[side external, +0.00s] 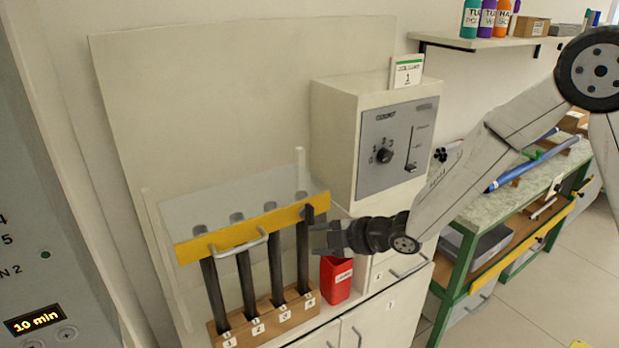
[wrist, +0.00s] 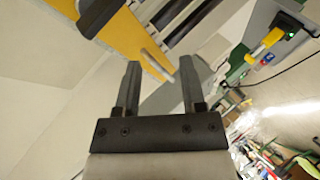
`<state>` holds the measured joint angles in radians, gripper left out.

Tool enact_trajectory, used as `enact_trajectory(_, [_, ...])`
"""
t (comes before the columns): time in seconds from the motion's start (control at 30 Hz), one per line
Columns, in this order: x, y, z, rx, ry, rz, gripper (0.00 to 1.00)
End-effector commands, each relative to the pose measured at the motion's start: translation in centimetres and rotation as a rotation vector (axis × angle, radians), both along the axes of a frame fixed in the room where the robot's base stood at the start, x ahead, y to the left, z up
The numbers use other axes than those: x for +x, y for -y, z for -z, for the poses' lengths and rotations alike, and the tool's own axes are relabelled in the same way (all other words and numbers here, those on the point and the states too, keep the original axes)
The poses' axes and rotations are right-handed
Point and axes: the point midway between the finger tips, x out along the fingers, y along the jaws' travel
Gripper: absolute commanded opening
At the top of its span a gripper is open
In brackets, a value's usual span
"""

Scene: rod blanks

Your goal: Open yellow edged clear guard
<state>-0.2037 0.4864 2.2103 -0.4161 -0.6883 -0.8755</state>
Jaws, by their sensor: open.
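The clear guard (side external: 230,208) is a see-through panel over the upper parts of the rods, with a broad yellow edge (side external: 205,244) along its front. A pale bar handle (side external: 240,245) is fixed to that edge. The yellow edge (wrist: 128,37) and handle (wrist: 155,62) also show in the wrist view, where the handle appears between and beyond my fingertips. My gripper (side external: 316,239) is open and empty, near the right end of the yellow edge and to the right of the handle. The wrist view shows both fingers (wrist: 160,70) apart; contact with the guard is not visible.
Several dark rods (side external: 247,283) stand in a numbered wooden block (side external: 266,322) below the guard. A red container (side external: 336,279) sits just below my gripper. A control box (side external: 395,140) stands behind. A green-framed bench (side external: 500,210) is at right.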

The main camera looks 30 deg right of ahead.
Motion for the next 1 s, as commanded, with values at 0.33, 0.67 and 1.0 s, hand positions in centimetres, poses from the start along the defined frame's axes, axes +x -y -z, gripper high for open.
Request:
enact_trajectory(0.33, [0.8, -7.4, -0.6, -0.076, 0.390, -0.349, 0.52])
enact_trajectory(0.67, [0.7, -8.6, -0.9, -0.083, 0.472, -0.405, 0.52])
enact_trajectory(1.0, [1.5, -9.5, -0.6, -0.084, 0.469, -0.404, 0.52])
